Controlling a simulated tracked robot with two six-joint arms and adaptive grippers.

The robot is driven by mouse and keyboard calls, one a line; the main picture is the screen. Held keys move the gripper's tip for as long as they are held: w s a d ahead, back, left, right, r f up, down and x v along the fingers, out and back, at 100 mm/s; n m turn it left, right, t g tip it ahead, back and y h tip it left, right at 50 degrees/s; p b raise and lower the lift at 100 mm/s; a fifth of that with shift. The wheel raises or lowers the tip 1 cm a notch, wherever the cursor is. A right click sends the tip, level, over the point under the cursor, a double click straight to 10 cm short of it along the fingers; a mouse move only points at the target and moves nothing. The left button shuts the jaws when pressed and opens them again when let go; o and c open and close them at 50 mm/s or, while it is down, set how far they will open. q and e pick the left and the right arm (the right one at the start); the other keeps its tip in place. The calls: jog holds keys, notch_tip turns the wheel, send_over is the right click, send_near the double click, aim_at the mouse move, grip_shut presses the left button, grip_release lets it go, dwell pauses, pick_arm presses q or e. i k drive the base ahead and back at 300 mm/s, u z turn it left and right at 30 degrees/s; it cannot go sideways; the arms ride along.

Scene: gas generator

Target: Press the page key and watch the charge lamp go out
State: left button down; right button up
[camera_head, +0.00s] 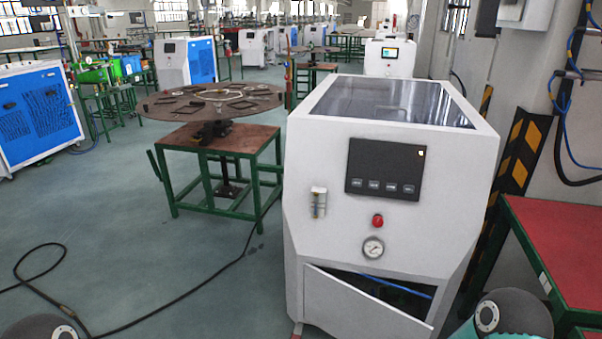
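The white gas generator (340,160) stands right of centre, its front towards me. A dark control panel (385,168) is set in its front. A row of several small keys (382,186) runs along the panel's lower part; their labels are too small to read, so I cannot tell which is the page key. A small pale spot (421,152) shows at the panel's upper right; I cannot tell whether it is the charge lamp or whether it is lit. Neither gripper is in view; only parts of my arms show at the bottom corners.
Below the panel are a red button (377,220) and a round gauge (373,248), with a switch (318,202) to the left. A lower door (362,307) hangs ajar. A red-topped table (565,250) stands close on the right. A cable (180,297) crosses the floor at left.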

aim_at(356, 182)
jog(key=u, duration=0.3)
jog(key=i, duration=1.9)
jog(key=z, duration=0.9)
jog(key=k, duration=0.85)
jog(key=z, duration=0.2)
jog(key=i, duration=0.95)
jog(key=u, duration=0.1)
